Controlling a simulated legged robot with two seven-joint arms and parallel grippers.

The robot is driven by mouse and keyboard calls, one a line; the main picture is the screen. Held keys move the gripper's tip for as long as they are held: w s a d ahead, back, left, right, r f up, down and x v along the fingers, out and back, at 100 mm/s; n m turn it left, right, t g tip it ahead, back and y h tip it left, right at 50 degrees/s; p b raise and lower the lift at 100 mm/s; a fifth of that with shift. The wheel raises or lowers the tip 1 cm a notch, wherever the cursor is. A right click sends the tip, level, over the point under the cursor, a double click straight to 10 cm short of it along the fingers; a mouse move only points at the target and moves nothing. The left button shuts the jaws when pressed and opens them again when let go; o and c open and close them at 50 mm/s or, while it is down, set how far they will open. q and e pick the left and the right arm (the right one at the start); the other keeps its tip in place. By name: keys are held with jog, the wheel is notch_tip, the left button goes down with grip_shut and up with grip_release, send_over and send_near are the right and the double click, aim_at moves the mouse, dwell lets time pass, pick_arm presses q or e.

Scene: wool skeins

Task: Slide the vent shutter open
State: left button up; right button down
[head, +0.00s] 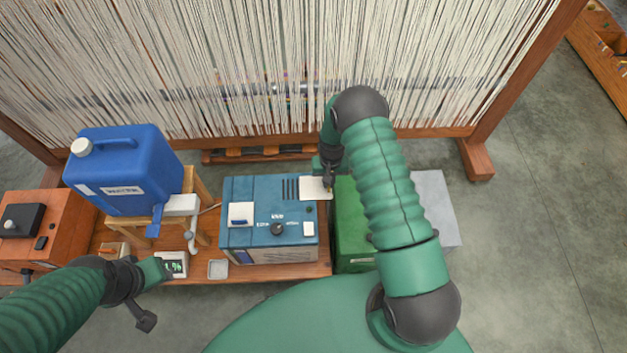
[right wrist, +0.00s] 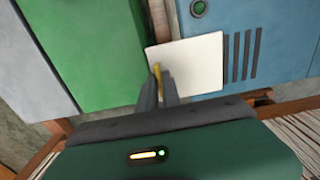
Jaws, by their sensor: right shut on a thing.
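The vent shutter is a cream plate (head: 313,188) on top of the blue box (head: 262,205). In the head view it lies to the right of the dark vent slots (head: 290,189), which are uncovered, and reaches past the box's right edge. My right gripper (head: 328,184) is at the plate's right end. In the right wrist view its fingers (right wrist: 158,88) are shut on the brass-coloured tab (right wrist: 157,72) at the edge of the shutter (right wrist: 190,62). My left gripper (head: 162,268) hangs at lower left, near a small white display; its fingers are not clear.
A green box (head: 350,225) stands just right of the blue box. A blue jug (head: 125,170) sits on a wooden stand at left. The white display (head: 173,265) and a small dish (head: 218,269) lie in front. The loom's threads (head: 250,70) hang behind.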

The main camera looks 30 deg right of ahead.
jog(key=shift+s+d, duration=0.15)
jog(key=shift+d, duration=0.35)
jog(key=c, duration=1.5)
grip_release()
jog(key=shift+a, duration=0.1)
jog(key=shift+c, duration=0.2)
notch_tip(320, 180, up, 17)
jog(key=p, duration=0.3)
jog(key=shift+p, duration=0.3)
jog(key=shift+f, duration=0.1)
